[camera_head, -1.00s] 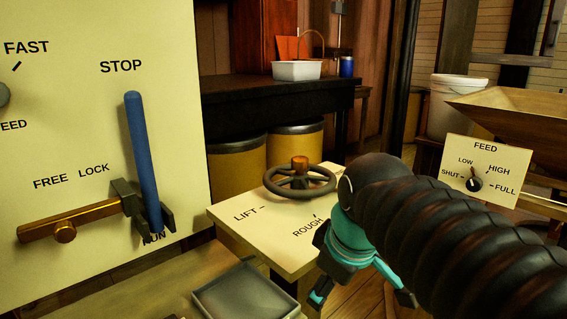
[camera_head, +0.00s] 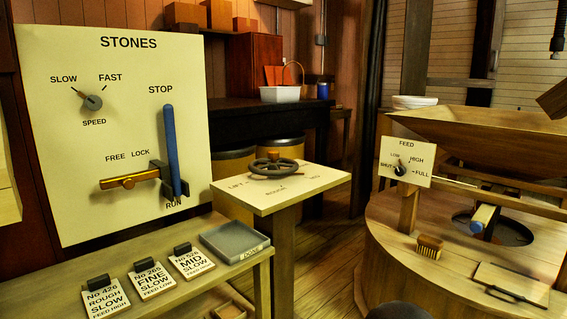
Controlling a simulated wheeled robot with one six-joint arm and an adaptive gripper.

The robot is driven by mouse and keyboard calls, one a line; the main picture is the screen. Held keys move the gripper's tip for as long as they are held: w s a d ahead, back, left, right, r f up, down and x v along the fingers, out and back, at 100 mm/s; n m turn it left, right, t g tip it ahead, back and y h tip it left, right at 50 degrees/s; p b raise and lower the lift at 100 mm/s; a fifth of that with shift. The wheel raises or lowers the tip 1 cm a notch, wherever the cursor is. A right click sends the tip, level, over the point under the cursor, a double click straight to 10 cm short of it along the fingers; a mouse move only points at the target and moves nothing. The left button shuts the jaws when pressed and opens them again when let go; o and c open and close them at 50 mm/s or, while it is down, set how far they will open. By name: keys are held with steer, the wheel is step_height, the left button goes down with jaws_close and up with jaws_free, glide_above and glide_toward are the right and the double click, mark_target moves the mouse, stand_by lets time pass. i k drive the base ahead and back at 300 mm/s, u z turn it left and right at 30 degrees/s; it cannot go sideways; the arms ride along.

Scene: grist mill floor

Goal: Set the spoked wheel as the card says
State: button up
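The dark spoked wheel (camera_head: 275,174) lies flat on a cream-topped stand in the middle, with a brown knob at its centre or far side; I cannot tell which. The stand top (camera_head: 312,190) reads LIFT at left and ROUGH in front; a mark at right is too small to read. Three cards stand on the bench: No 426 rough, slow, feed high (camera_head: 105,299); No 265 fine, slow, feed low (camera_head: 152,281); and one for mid, slow, feed high (camera_head: 192,264). My gripper is out of view; a dark rounded piece at the bottom edge is probably my arm.
The STONES panel (camera_head: 120,60) has a speed knob (camera_head: 93,102) turned toward SLOW, an upright blue lever (camera_head: 171,140) and a brass bolt (camera_head: 128,182). A grey DONE tray (camera_head: 235,240) looks empty. The FEED dial (camera_head: 401,170) and a brush (camera_head: 429,246) are right.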

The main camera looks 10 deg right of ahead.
mark_target(274, 162)
steer(key=z, duration=0.7)
steer(key=i, duration=1.6)
steer(key=u, duration=0.7)
